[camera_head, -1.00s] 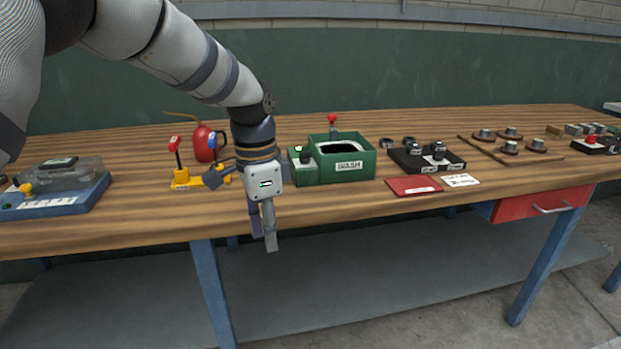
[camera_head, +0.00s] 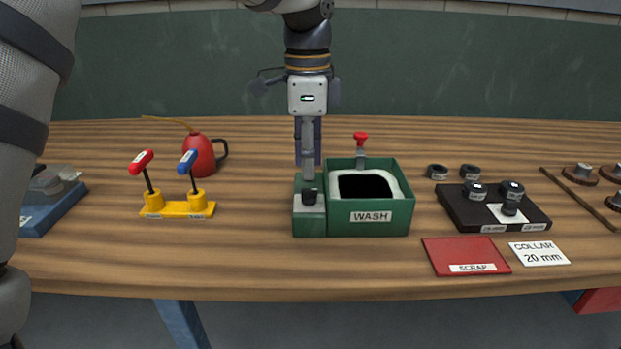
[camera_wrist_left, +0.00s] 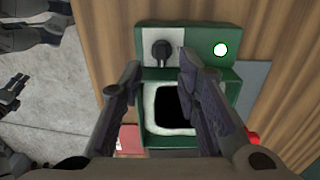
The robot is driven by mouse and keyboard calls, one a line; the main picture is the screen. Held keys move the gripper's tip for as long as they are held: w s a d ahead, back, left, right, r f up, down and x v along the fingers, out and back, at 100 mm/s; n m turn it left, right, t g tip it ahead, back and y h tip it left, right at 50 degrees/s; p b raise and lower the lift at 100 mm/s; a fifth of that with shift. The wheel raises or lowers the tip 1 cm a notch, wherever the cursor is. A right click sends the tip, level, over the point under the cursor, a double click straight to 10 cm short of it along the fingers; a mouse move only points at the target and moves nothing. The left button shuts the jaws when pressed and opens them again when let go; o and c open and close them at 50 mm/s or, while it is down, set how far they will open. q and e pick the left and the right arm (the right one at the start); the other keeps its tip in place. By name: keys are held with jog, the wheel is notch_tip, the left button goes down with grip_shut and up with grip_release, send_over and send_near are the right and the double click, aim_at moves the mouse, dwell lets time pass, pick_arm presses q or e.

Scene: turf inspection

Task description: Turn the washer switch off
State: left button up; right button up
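The washer (camera_head: 368,228) is a green box labelled WASH, with a pale-rimmed dark opening. The washer switch (camera_head: 309,197), a black knob, sits on the green block at its left. My left gripper (camera_head: 308,164) points down above and behind the switch block and hides the lamp in the head view. In the left wrist view its fingers (camera_wrist_left: 158,72) are apart with nothing between them. A dark shape (camera_wrist_left: 12,92) at the left edge may be my right gripper; its state is unclear.
A red-knobbed lever (camera_head: 360,142) stands behind the washer. Left are a yellow base (camera_head: 178,210) with red and blue levers and a red oil can (camera_head: 199,156). Right are a black tray (camera_head: 470,215) and a red SCRAP mat (camera_head: 462,252). The wood in front of the washer is clear.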

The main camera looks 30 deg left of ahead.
aim_at(309, 189)
pick_arm(q)
notch_tip(309, 189, down, 5)
jog(key=shift+w+f, duration=0.1)
pick_arm(e)
jog(key=shift+w, duration=0.2)
pick_arm(q)
jog(key=shift+c, duration=0.6)
grip_shut()
